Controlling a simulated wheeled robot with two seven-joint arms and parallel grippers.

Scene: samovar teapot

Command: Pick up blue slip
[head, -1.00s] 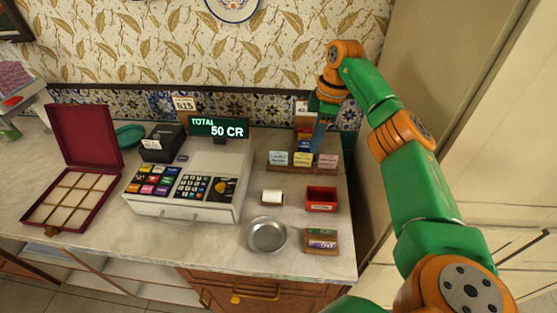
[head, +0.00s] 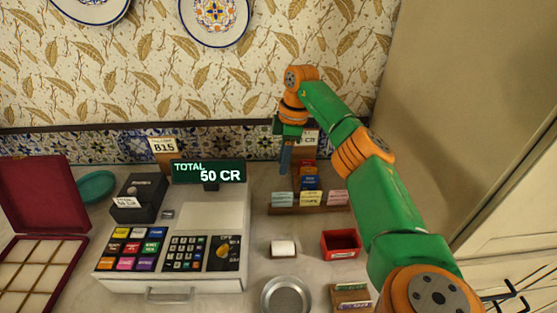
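A low wooden rack (head: 311,209) holds a row of slips upright on the right of the counter. The pale blue slip (head: 282,199) is at its left end, with a yellow slip (head: 311,199) in the middle and a pink slip (head: 337,198) at the right. My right gripper (head: 285,168) points down above and behind the pale blue slip, apparently clear of it. Its fingers look narrow and edge-on, so their opening is unclear. My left gripper is out of view.
Behind the rack stands a taller holder with coloured cards (head: 309,183). In front are a paper roll (head: 283,248), a red tray (head: 341,244) and a round metal dish (head: 286,296). A cash register (head: 177,252) stands to the left.

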